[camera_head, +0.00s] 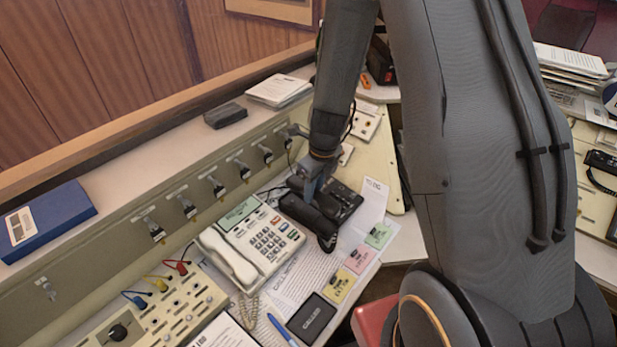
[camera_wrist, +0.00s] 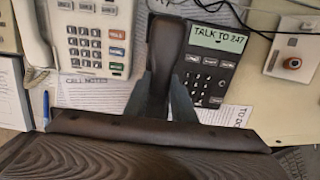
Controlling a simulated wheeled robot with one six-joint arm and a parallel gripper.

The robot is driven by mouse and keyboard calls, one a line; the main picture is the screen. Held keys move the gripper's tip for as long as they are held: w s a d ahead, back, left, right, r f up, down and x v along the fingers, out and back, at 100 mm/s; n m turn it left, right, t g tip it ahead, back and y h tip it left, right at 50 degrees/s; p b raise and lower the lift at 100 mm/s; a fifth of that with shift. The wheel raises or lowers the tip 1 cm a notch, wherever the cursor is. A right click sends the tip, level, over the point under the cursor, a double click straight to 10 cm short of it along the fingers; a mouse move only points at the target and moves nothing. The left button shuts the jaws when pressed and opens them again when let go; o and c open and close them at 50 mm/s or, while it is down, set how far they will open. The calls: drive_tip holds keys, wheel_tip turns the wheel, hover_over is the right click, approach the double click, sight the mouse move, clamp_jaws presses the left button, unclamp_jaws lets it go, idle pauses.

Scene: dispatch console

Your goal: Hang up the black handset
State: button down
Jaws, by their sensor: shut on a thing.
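The black handset (camera_head: 303,212) is held in my gripper (camera_head: 316,190), whose fingers close on it from above. In the wrist view the handset (camera_wrist: 166,42) runs upright in the picture between the two grey fingers (camera_wrist: 168,100). The black phone (camera_head: 345,203) stands on the desk just right of the handset. In the wrist view its display (camera_wrist: 217,38) reads "TALK TO 247", with its keypad below. The handset lies along or over the phone's left side. I cannot tell whether it touches the cradle. The handset's lower end is partly hidden by my gripper.
A white desk phone (camera_head: 250,243) with its own handset stands close on the left. Call notes (camera_head: 305,270), coloured cards (camera_head: 357,259) and a dark pad (camera_head: 311,317) lie in front. A console panel (camera_head: 165,310) with coloured cables is at lower left. Hooked switches (camera_head: 217,184) line the ledge.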

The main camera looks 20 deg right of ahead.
sight(308, 212)
drive_tip(key=shift+w, duration=0.1)
drive_tip(key=f+b, duration=0.4)
drive_tip(key=b, duration=0.1)
drive_tip(key=f+b, duration=0.2)
drive_tip(key=b, duration=0.1)
drive_tip(key=shift+w+a+f, duration=0.15)
drive_tip(key=shift+w+a, duration=0.15)
drive_tip(key=shift+w, duration=0.05)
drive_tip(key=shift+p, duration=0.5)
drive_tip(key=shift+w+a+f+p, duration=0.1)
drive_tip(key=shift+f+p, duration=0.2)
drive_tip(key=shift+f, duration=0.4)
idle(2.3)
drive_tip(key=c, duration=1.4)
unclamp_jaws()
drive_tip(key=shift+w+r, duration=0.1)
drive_tip(key=shift+c, duration=1.4)
